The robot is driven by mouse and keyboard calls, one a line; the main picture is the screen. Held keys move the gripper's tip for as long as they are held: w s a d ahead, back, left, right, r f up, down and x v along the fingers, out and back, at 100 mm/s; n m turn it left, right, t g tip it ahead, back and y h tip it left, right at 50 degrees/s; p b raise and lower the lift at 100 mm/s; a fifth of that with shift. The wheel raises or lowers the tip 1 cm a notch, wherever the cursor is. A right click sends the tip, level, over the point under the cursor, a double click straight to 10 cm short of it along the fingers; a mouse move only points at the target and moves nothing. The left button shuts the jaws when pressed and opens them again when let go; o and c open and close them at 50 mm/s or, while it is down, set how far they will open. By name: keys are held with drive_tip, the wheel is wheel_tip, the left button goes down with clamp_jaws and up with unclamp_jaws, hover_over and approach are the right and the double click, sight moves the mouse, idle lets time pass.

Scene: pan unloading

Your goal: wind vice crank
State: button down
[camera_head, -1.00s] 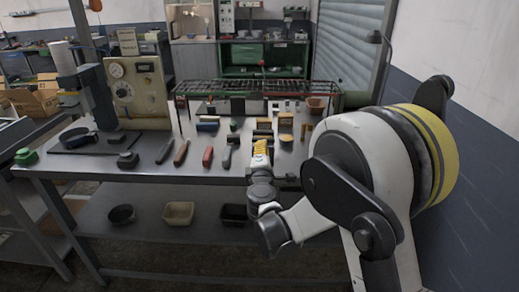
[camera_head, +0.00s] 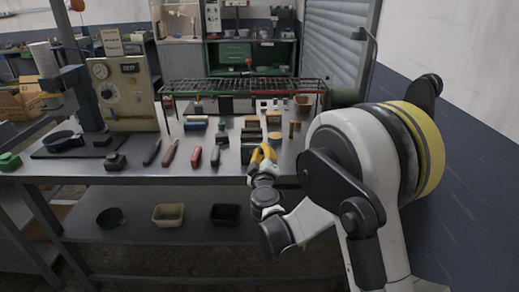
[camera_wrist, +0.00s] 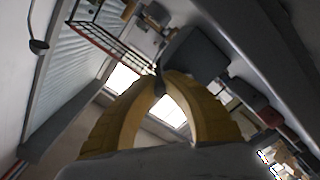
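My gripper (camera_head: 262,154) with yellow fingers is at the front edge of the grey workbench (camera_head: 130,172), right of the row of hand tools. In the wrist view its two curved fingers converge, and the fingertips (camera_wrist: 160,82) nearly meet around a small dark piece. That piece looks like the end of the vice crank, but most of it is hidden by the fingers. A dark grey block (camera_wrist: 198,54), perhaps part of the vice, is just beyond the tips.
Red-handled tools (camera_head: 196,157) and dark ones lie left of my gripper. Small blocks stand behind it, before a wire rack (camera_head: 240,90). A machine with a dial (camera_head: 118,92) stands at the left. Bins (camera_head: 168,214) sit on the lower shelf. A wall is at the right.

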drive_tip(key=shift+d+f+m, duration=0.2)
drive_tip(key=shift+f+m, duration=0.15)
drive_tip(key=shift+m, duration=0.75)
drive_tip(key=c, duration=1.4)
unclamp_jaws()
drive_tip(key=shift+c, duration=0.2)
drive_tip(key=s, duration=0.7)
drive_tip(key=shift+s, duration=0.3)
